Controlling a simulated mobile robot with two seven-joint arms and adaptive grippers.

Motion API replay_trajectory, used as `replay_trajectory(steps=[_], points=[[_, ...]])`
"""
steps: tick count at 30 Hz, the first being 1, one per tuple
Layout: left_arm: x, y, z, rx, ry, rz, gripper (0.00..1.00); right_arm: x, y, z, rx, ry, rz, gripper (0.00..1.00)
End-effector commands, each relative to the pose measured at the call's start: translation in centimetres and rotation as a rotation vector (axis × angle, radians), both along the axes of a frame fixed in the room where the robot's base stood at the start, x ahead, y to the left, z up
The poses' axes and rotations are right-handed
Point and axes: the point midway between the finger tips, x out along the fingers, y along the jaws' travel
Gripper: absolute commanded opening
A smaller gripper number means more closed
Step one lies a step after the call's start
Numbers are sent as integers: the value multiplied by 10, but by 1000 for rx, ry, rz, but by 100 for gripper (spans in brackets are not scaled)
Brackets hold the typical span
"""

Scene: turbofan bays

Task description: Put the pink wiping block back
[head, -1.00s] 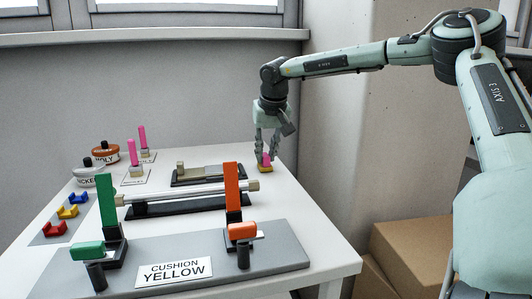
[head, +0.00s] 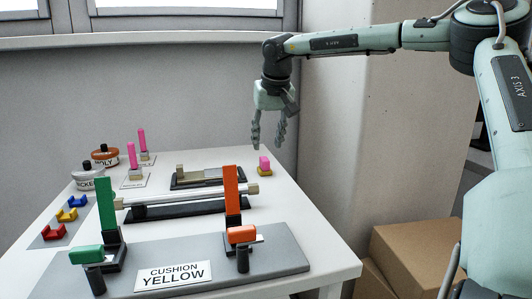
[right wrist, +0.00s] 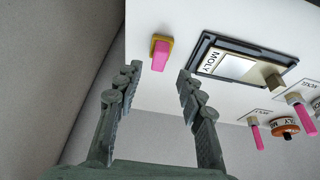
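The pink wiping block (head: 264,163) sits on a small yellow base (head: 265,172) near the back right edge of the white table. It also shows in the right wrist view (right wrist: 160,56), upright on its yellow base (right wrist: 168,42). My right gripper (head: 267,146) is open and empty, raised above the table near the block. In the right wrist view its two fingers (right wrist: 158,72) are spread apart, with the block beyond their tips and touching neither. My left gripper is not in view.
A dark tray (head: 180,184) labelled MOLY in the wrist view lies left of the block. Green (head: 105,205) and orange (head: 232,195) uprights stand in front. A wall is behind.

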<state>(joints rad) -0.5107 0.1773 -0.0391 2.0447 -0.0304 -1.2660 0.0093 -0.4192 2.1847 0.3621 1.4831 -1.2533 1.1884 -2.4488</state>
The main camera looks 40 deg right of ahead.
Motion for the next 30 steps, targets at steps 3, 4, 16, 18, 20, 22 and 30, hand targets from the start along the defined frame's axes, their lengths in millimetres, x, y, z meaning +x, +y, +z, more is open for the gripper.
replay_trajectory(steps=[3,4,16,18,20,22,30], points=[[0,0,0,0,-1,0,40,-8,5,25,-1,-3,1,39],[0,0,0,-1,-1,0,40,-10,6,30,-1,-2,1,39],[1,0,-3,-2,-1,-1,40,-21,12,56,0,2,1,39],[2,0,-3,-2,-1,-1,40,-21,12,56,0,2,1,39],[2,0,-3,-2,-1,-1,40,-21,12,56,0,2,1,39],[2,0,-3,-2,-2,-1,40,-21,12,56,0,2,1,39],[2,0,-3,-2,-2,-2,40,-21,11,56,-1,2,1,39]])
